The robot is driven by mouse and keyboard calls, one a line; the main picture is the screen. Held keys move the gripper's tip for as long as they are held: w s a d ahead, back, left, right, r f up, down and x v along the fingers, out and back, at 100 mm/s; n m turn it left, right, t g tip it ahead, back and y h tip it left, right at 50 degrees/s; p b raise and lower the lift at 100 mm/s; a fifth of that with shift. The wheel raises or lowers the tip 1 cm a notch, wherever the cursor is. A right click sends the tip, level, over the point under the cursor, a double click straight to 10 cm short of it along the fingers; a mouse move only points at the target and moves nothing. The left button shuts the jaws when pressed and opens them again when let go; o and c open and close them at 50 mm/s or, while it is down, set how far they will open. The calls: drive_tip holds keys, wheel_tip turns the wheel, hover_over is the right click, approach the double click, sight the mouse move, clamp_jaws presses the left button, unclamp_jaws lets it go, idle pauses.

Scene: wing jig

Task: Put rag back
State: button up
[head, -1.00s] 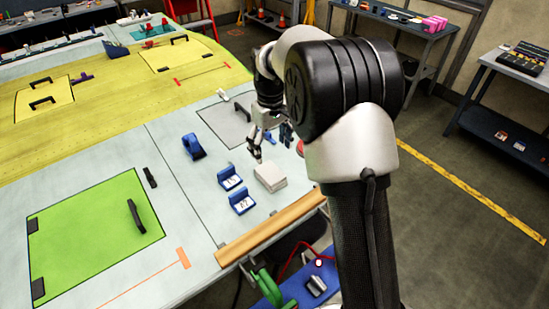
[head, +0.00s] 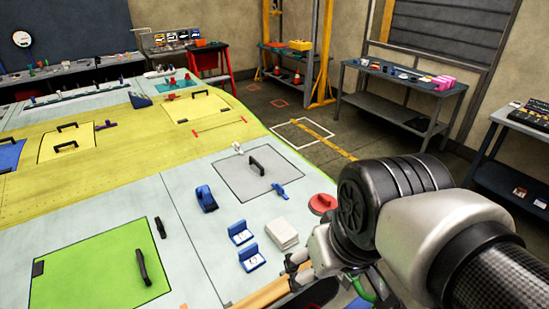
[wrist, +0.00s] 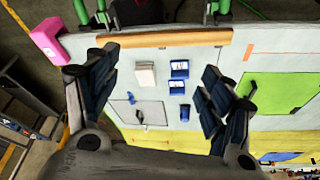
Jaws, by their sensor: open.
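A pale folded stack (head: 282,234), which looks like the rag, lies flat on the grey-white wing panel (head: 180,190), beside two small blue holders. It also shows in the wrist view (wrist: 145,74), beyond the space between my fingers. In the head view my wrist is low at the right, over the front edge, and my fingers are largely hidden or hard to make out. In the wrist view my gripper (wrist: 158,75) is open, its two dark fingers wide apart with nothing between them. It does not touch the stack.
Two blue holders (head: 250,257) (head: 240,233) and a blue tool (head: 206,198) stand near the stack. A grey hatch (head: 258,176) with a black handle lies behind. A red round object (head: 322,203) is at the right edge. A wooden strip (head: 262,294) borders the front.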

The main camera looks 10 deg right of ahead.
drive_tip(key=shift+m+t, duration=0.3)
drive_tip(key=s, duration=0.1)
drive_tip(key=s+f, duration=0.1)
drive_tip(key=s, duration=0.1)
drive_tip(key=s+f, duration=0.1)
drive_tip(key=shift+s, duration=0.15)
